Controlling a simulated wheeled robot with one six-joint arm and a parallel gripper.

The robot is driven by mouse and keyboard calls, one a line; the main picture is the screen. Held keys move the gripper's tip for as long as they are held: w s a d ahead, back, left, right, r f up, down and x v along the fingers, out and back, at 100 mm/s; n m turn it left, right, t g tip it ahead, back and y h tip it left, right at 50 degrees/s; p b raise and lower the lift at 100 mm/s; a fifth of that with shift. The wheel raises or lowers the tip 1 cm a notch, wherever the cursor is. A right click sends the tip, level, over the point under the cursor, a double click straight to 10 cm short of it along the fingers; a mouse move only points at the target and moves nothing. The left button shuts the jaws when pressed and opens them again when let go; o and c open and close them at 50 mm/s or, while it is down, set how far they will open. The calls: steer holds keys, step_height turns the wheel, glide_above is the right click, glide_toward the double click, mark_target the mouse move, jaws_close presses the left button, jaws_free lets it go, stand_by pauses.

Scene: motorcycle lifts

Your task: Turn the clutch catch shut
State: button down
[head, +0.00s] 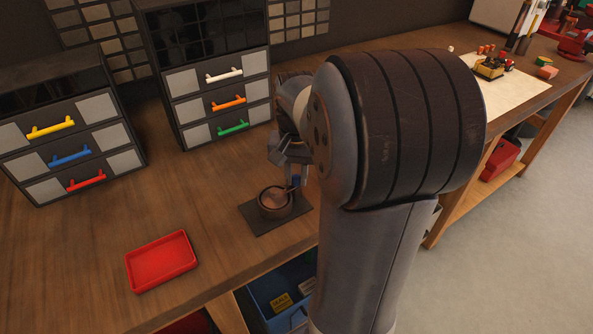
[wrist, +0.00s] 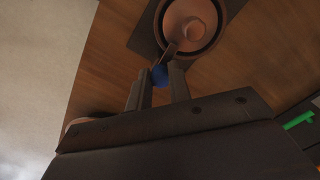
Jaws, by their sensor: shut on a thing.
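The clutch catch shows as a round copper-brown part (head: 274,204) on a dark square plate (head: 297,215) on the bench. In the wrist view its round body (wrist: 192,28) is at the top, with a short lever arm (wrist: 170,50) reaching down to a blue knob (wrist: 159,74). My gripper (wrist: 159,88) is shut on the blue knob, one finger on each side. In the head view my gripper (head: 294,168) is above the right edge of the round part. My arm hides part of the bench to the right of it.
A red tray (head: 161,262) lies at the front left. Two drawer cabinets (head: 70,125) (head: 210,75) with coloured handles stand behind. A blue bin (head: 275,290) is below the bench edge. The wooden bench between tray and cabinets is clear.

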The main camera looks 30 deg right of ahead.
mark_target(296, 177)
steer(key=shift+m, duration=0.7)
steer(key=c, duration=1.3)
jaws_free()
steer(key=shift+r, duration=0.1)
step_height(296, 177, up, 11)
steer(key=shift+f+p, duration=0.2)
steer(key=shift+p, duration=0.15)
step_height(296, 177, down, 11)
steer(key=shift+r, duration=0.1)
